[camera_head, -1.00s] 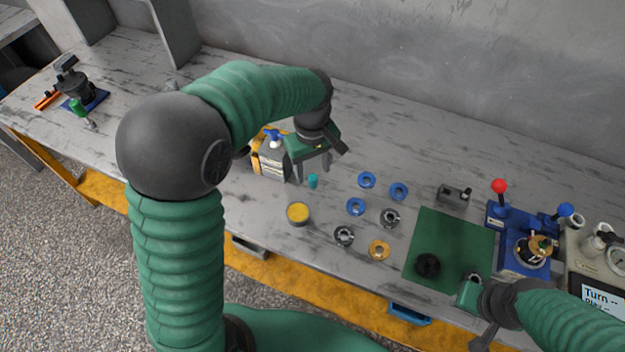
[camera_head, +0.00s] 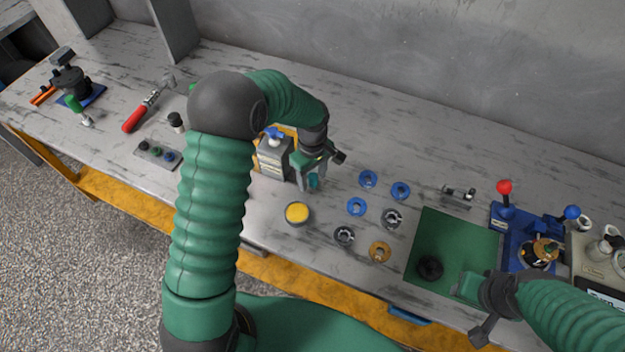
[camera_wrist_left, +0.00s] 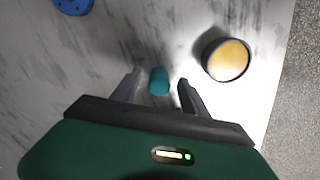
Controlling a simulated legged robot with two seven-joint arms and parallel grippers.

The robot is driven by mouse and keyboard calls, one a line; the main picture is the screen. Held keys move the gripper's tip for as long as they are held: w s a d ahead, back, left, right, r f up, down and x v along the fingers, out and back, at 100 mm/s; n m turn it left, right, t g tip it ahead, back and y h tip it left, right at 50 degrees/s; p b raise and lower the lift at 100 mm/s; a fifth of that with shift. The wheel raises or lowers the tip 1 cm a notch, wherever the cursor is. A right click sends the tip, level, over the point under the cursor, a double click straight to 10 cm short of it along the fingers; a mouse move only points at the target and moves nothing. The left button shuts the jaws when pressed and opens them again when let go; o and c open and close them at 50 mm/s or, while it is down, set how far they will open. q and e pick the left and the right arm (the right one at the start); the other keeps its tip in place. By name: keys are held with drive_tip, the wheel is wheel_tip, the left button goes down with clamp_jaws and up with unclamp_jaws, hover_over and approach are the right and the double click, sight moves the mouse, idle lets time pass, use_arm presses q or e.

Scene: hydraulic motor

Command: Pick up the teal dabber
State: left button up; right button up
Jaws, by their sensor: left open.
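The teal dabber (camera_head: 313,181) is a small teal cylinder on the workbench, left of the blue rings. My left gripper (camera_head: 308,186) is open and low over the bench, right at the dabber. In the left wrist view the dabber (camera_wrist_left: 159,81) lies between the two spread fingertips of my left gripper (camera_wrist_left: 158,78), with a gap showing on both sides. My right gripper (camera_head: 468,290) is at the front edge of the green mat; its jaws are not clear.
A yellow-topped round tin (camera_head: 297,213) stands close in front of the dabber. A grey box with a blue knob (camera_head: 272,158) stands close to the left. Several rings (camera_head: 356,207) lie to the right, before the green mat (camera_head: 455,240).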

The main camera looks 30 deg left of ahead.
use_arm(q)
drive_tip(key=shift+f, duration=0.5)
drive_tip(key=shift+d, duration=0.1)
clamp_jaws()
drive_tip(key=shift+r, duration=0.15)
